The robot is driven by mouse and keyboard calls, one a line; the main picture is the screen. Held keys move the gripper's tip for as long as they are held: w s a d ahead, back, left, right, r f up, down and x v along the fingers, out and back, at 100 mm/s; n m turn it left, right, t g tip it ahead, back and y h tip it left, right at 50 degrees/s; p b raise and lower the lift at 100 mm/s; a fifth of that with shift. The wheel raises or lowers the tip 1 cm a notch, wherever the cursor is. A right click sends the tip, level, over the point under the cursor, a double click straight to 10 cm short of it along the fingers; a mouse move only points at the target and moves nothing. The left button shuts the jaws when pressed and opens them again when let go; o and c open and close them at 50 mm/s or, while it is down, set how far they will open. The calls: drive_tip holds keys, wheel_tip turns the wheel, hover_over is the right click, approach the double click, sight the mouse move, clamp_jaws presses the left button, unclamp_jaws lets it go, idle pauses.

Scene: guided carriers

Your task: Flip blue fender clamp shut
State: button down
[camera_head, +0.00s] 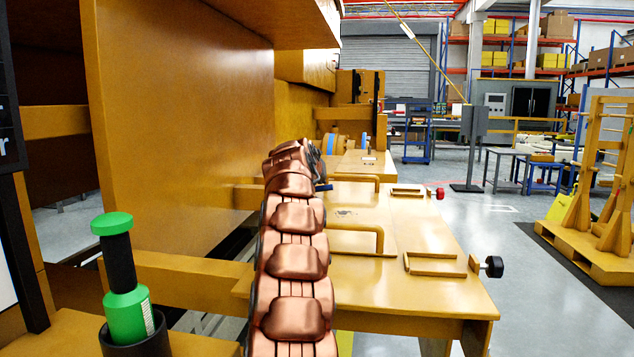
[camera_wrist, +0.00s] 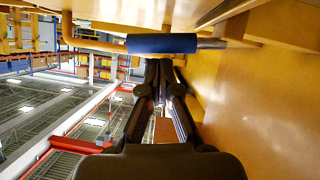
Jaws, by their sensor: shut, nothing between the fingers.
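A blue cylindrical grip (camera_wrist: 162,43), which looks like the blue fender clamp's handle, lies across the top of the wrist view. A grey rod runs out of its right end and a yellow bent rod meets its left end. My gripper (camera_wrist: 160,66) is shut and empty, with its fingertips just at the grip's lower edge; I cannot tell whether they touch. In the head view my copper-coloured arm hides most of that place. A small blue end (camera_head: 324,187) shows just right of my gripper (camera_head: 315,165). The clamp's other parts are hidden.
A tall yellow panel (camera_head: 185,110) stands close to the left of my arm. A yellow table (camera_head: 385,290) with handles, a red knob (camera_head: 440,193) and a black knob (camera_head: 494,266) lies to the right. A green-and-black tool (camera_head: 126,290) stands in a holder at lower left.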

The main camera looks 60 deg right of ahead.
sight(319, 188)
drive_tip(key=shift+s+f+m, duration=0.15)
drive_tip(key=shift+f+m, duration=0.15)
idle(0.5)
drive_tip(key=r+p, duration=0.2)
drive_tip(key=r, duration=0.1)
drive_tip(key=w+r+p, duration=0.1)
drive_tip(key=p, duration=0.1)
drive_tip(key=shift+d+r, duration=0.2)
drive_tip(key=shift+d, duration=0.05)
drive_tip(key=b+v, duration=0.2)
drive_tip(key=v, duration=0.8)
drive_tip(key=shift+f, duration=0.1)
idle(0.6)
